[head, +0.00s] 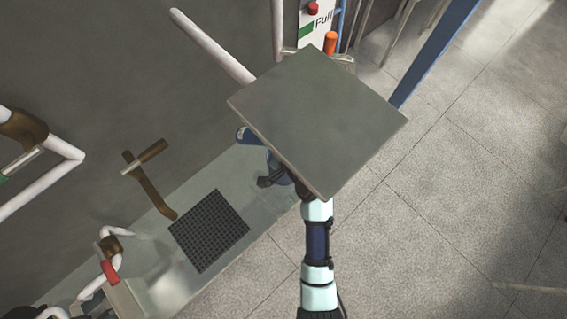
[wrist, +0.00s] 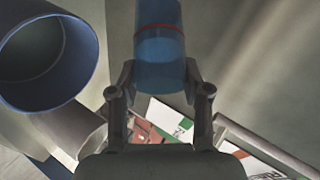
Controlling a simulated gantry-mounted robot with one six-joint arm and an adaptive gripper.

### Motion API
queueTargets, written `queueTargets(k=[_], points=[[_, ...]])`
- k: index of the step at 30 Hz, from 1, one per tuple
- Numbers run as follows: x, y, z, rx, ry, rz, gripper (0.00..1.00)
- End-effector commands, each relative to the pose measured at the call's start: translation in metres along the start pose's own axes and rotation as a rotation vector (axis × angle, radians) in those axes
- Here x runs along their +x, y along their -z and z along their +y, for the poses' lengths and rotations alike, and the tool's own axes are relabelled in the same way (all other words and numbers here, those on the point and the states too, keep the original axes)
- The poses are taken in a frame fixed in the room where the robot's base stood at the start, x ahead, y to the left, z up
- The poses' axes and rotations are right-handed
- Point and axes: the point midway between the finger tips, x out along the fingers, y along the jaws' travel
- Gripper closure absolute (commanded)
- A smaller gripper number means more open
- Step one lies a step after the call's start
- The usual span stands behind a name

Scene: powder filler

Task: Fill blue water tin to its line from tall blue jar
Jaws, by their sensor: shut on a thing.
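My gripper (wrist: 162,80) is shut on a narrow blue vessel (wrist: 160,48), with one finger on each side of it. The vessel has a thin red line around it and runs out of the top of the wrist view. A wider blue-rimmed vessel (wrist: 83,85) is at the upper left of that view, its open round mouth facing the camera and apart from the held one. I cannot tell for sure which is the tin and which is the jar. In the head view a blue part (head: 245,136) shows beside the grey plate, which hides most of the gripper.
The square grey plate (head: 325,120) covers the middle of the head view. A dark grate (head: 209,231) lies on the pale ledge. A brown lever (head: 148,180) and white pipes (head: 210,45) stand along the wall. Open tiled floor (head: 450,200) is at right.

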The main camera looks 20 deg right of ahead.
Motion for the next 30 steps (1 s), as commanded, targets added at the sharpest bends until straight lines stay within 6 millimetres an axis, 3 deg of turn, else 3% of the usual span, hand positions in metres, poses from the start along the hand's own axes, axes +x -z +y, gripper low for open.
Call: queueTargets(k=[30], points=[[-0.0010, 0.0009, -0.0006, 0.022, 0.040, 0.002, 1.00]])
